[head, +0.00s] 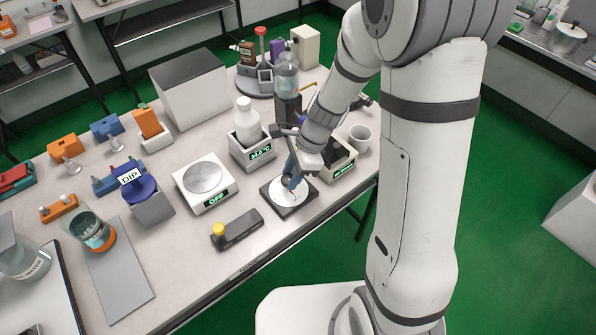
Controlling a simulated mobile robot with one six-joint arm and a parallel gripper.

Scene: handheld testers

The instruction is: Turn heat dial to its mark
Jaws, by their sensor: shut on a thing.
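The heat dial (289,186) appears as a small blue knob over a round white face on a dark square plate (291,212). The plate lies flat near the front edge of the table. My gripper (293,177) reaches down from above and is shut on the knob. The gripper and wrist cover part of the knob and the far side of the face. The mark and the knob's pointing direction are too small to make out.
A white scale (205,185) reading OFF stands left of the plate. A white bottle (247,125) sits on a device behind it. A device (340,160) and white mug (361,138) stand close on the right. A dark box with a yellow knob (237,232) lies front left.

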